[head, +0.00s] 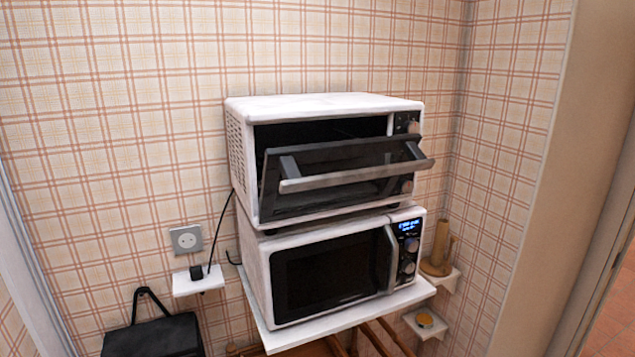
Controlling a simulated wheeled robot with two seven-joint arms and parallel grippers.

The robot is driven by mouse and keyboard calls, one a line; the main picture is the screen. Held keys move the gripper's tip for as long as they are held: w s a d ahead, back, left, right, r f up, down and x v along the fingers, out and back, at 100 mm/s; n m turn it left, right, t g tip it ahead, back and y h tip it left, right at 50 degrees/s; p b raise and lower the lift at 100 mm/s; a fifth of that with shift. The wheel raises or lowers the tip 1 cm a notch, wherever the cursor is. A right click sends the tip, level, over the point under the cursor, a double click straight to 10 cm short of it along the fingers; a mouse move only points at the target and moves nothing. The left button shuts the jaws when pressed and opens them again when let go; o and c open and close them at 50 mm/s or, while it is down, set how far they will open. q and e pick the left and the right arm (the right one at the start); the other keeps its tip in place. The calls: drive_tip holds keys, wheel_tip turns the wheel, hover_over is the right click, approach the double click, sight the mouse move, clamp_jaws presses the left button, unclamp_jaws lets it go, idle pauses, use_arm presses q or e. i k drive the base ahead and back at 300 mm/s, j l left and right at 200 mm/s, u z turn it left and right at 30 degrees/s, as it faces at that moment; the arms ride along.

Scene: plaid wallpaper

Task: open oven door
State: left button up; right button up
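A white toaster oven (330,105) stands on top of a white microwave. Its dark glass door (335,195) is hinged at the bottom and tilted partway open, with a dark gap above its top edge. A grey bar handle (355,176) runs across the upper front of the door. Neither of my grippers shows in the head view, and nothing touches the door or handle. The oven's inside is dark and cannot be made out.
The microwave (330,272), its door shut, sits on a white wall shelf (345,315). Small shelves at right hold a wooden item (440,250) and a small round object (424,320). A black bag (152,335), a socket (186,239) and a cable are at left. A doorway edge (535,200) is at right.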

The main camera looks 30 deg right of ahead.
sight(286, 160)
drive_tip(key=z, duration=1.15)
